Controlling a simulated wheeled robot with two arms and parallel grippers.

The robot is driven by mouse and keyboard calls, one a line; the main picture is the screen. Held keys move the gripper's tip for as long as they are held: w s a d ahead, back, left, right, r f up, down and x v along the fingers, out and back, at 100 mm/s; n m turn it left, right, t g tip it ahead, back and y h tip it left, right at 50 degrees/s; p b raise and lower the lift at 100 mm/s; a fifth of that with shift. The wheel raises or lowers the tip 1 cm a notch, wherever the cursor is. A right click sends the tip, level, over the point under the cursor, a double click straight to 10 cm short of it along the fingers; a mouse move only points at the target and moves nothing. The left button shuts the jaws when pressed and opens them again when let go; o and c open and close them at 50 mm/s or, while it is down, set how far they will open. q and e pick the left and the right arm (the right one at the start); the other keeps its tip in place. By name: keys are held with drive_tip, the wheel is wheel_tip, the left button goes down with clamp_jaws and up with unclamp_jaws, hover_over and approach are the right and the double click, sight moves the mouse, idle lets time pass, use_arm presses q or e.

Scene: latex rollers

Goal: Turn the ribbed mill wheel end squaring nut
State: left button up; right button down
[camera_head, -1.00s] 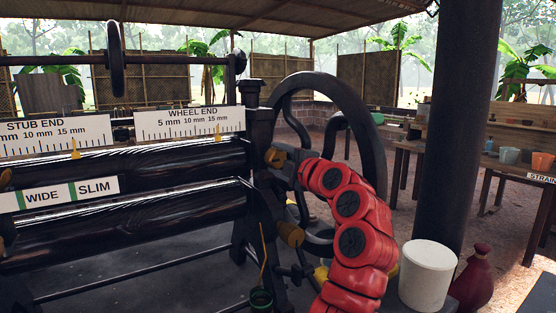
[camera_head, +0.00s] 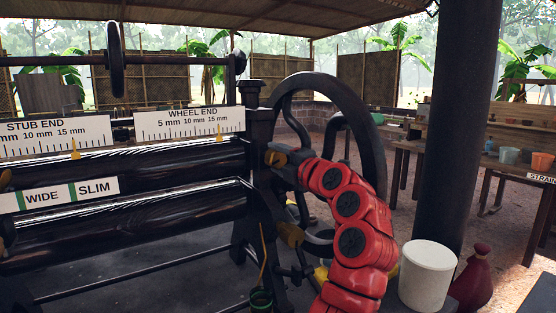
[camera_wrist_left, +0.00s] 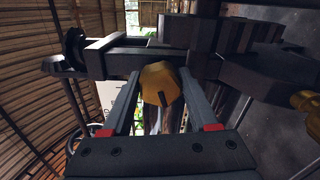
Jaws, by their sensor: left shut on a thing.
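The ochre wheel end squaring nut (camera_head: 274,158) sits on the mill's right end frame, beside the upper roller. In the left wrist view the nut (camera_wrist_left: 161,84) is faceted, with a dark mark on its face. My left gripper (camera_head: 284,166) is shut on it, with one finger (camera_wrist_left: 124,104) on each side. The wheel end scale (camera_head: 190,123) stands above the upper roller (camera_head: 130,163), and its yellow pointer (camera_head: 219,138) is near the 15 mm label. My right gripper is not in view.
A large dark handwheel (camera_head: 372,140) stands right behind my red wrist. A second ochre knob (camera_head: 291,235) is lower on the frame. A white bucket (camera_head: 426,275) and a dark red jar (camera_head: 474,278) stand at the lower right, near a dark post (camera_head: 462,130).

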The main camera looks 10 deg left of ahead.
use_arm(q)
drive_tip(key=shift+f, duration=0.1)
drive_tip(key=o, duration=1.1)
drive_tip(key=b+v, duration=0.1)
drive_tip(key=v, duration=1.6)
drive_tip(key=shift+s+d, duration=0.15)
